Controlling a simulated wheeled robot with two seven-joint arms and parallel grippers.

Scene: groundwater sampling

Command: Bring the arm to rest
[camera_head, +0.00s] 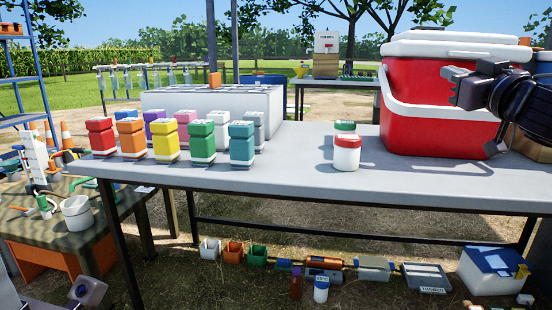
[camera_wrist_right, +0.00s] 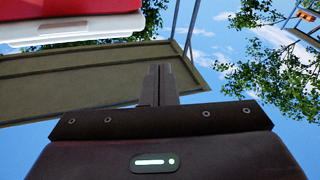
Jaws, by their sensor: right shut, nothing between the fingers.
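My right gripper (camera_head: 452,86) is in front of the upper right part of the red cooler in the head view, with its arm coming in from the right edge. Its fingers (camera_wrist_right: 160,85) are together in the right wrist view, with nothing between them. The gripper is raised above the table top and points left. I cannot tell whether it touches the cooler. My left gripper does not show.
The red cooler (camera_head: 425,112) with a white lid stands on the grey table (camera_head: 270,170). Two jars, one red-lidded (camera_head: 346,153) and one green-lidded (camera_head: 345,127), stand left of it. Several coloured bottles (camera_head: 201,142) stand further left. The table's front middle is clear.

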